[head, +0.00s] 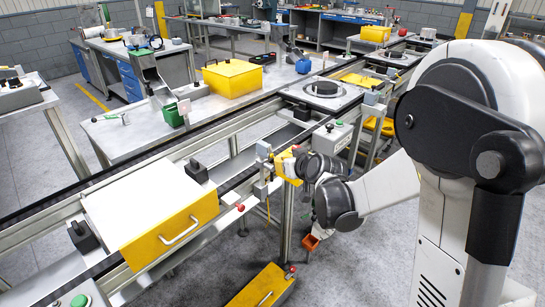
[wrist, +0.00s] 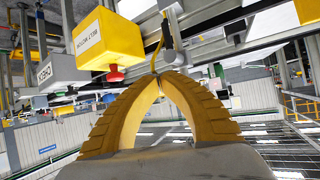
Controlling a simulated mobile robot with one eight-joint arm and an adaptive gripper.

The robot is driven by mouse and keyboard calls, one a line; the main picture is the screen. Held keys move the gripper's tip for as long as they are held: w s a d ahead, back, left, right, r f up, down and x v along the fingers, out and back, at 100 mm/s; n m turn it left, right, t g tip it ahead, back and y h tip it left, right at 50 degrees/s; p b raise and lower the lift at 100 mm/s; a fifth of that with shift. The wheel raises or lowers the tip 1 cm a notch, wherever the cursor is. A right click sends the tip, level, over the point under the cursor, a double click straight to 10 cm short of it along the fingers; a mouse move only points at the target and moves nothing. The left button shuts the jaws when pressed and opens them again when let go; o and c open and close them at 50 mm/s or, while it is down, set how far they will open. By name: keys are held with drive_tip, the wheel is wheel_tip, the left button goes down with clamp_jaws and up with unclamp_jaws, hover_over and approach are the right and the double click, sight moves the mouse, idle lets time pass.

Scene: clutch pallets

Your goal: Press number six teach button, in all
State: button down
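In the wrist view, which looks upside down, my gripper (wrist: 158,80) has its two curved yellow-brown fingers meeting at the tips, with nothing seen between them. A yellow box (wrist: 105,40) with small lettering and a red mushroom button (wrist: 115,73) is close to the left of the fingertips, apart from them in the picture. A grey labelled box (wrist: 62,75) with a green button (wrist: 40,101) is farther left. In the head view, my arm reaches to a yellow box (head: 281,170) beside the conveyor; my fingertips are hard to make out there. No number six is readable on any button.
A white-topped pallet with a yellow front (head: 165,241) sits on the near conveyor. A grey box with a green button (head: 340,123) stands behind my wrist. A yellow drawer unit (head: 262,287) is low in front. Grey floor lies open at left.

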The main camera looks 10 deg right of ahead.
drive_tip(key=s+d, duration=0.1)
drive_tip(key=s, duration=0.1)
drive_tip(key=s+d, duration=0.2)
idle(0.4)
idle(0.5)
drive_tip(key=s+a+r+m+g+h, duration=0.1)
drive_tip(key=s+r+g, duration=0.1)
drive_tip(key=s, duration=1.2)
drive_tip(key=s+a+r+m+g+h, duration=0.1)
drive_tip(key=s+r+g, duration=0.1)
drive_tip(key=s, duration=1.2)
drive_tip(key=shift+s+r+g+h, duration=0.3)
drive_tip(key=shift+r+g, duration=0.1)
